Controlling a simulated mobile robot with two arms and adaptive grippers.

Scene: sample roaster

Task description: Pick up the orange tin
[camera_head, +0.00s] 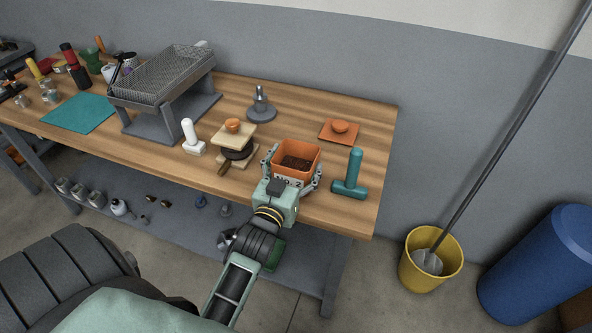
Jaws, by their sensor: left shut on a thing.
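The orange tin (313,152) is a square, open box with dark brown contents, near the front right of the wooden bench. My left gripper (293,169) is shut on the tin, with a finger at its left side and another at its right side. Whether the tin touches the bench or is held just above it, I cannot tell. An orange square lid (341,132) with a round knob lies on the bench behind and to the right. My right gripper is not in view.
A teal T-shaped tool (353,176) stands close to the tin's right. A wooden press (238,152) and a white-handled tool (190,137) stand to the left. A grey metal stand (261,108) is behind. Bare bench (372,112) shows at the right; a yellow bucket (431,260) stands on the floor.

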